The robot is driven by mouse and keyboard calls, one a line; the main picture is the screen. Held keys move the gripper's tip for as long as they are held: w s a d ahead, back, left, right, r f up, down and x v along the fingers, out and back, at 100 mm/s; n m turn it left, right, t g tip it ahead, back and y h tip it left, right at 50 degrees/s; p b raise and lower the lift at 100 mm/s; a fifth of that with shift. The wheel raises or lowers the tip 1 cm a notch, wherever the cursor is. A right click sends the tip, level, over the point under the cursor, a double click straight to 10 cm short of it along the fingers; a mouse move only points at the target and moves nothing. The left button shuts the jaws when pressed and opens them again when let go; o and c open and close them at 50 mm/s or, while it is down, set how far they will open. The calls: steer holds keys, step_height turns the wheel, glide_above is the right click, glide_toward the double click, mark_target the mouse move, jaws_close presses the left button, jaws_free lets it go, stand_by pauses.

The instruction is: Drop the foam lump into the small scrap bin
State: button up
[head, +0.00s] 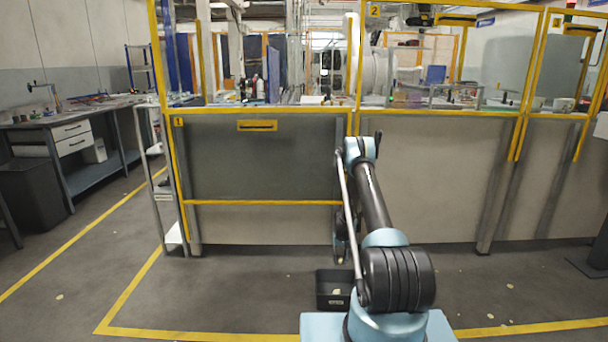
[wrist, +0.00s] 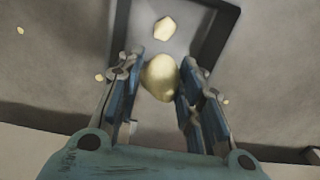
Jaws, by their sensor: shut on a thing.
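The foam lump (wrist: 158,77) is pale yellow and rounded. In the wrist view it sits between the two fingers of my gripper (wrist: 160,72), which is shut on it. The small scrap bin is a dark open box; its rim (wrist: 209,50) shows below and beyond the lump in the wrist view. The held lump appears over the bin's near part; its height above it is hard to tell. Another pale lump (wrist: 165,28) lies inside the bin. In the head view the bin (head: 333,304) stands on the floor beside my arm, which mostly hides my gripper.
Several small pale bits lie on the floor, one left of the bin (wrist: 99,77) and one at the right (head: 510,286). A yellow-framed fence (head: 262,155) stands behind the bin. A workbench (head: 75,122) and a dark larger bin (head: 32,195) are at the left.

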mark_target(340, 257)
steer(key=shift+f, duration=2.85)
steer(key=o, duration=0.9)
steer(key=shift+c, duration=0.2)
steer(key=shift+r, duration=0.15)
step_height(340, 257, up, 12)
steer(key=shift+f, duration=0.2)
